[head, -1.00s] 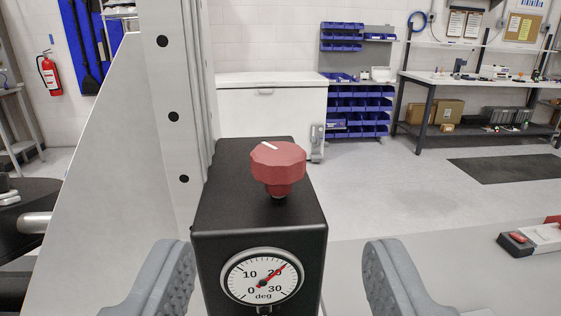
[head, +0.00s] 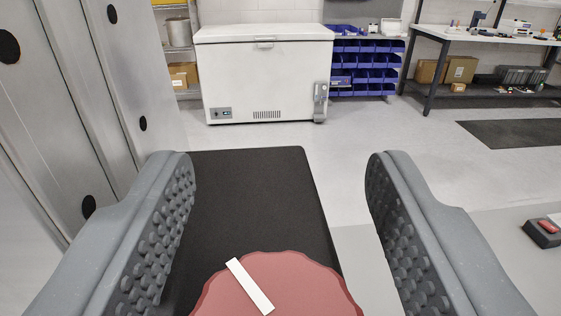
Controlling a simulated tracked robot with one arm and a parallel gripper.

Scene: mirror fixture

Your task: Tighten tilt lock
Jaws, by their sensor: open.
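The tilt lock is a red scalloped knob (head: 302,285) with a white line on its top, at the bottom of the head view and cut off by the frame edge. The white line slants from upper left to lower right. The knob stands on a black box (head: 258,200). My gripper (head: 279,190) is open, with one grey studded finger on each side of the box and the knob low between them. Neither finger visibly touches the knob. The dial on the box front is out of view.
A grey metal upright (head: 100,100) with dark holes stands close to my left finger. A red button box (head: 544,231) sits on a grey surface at the right. A white chest freezer (head: 265,75), blue bins (head: 365,70) and a workbench (head: 480,38) are far behind.

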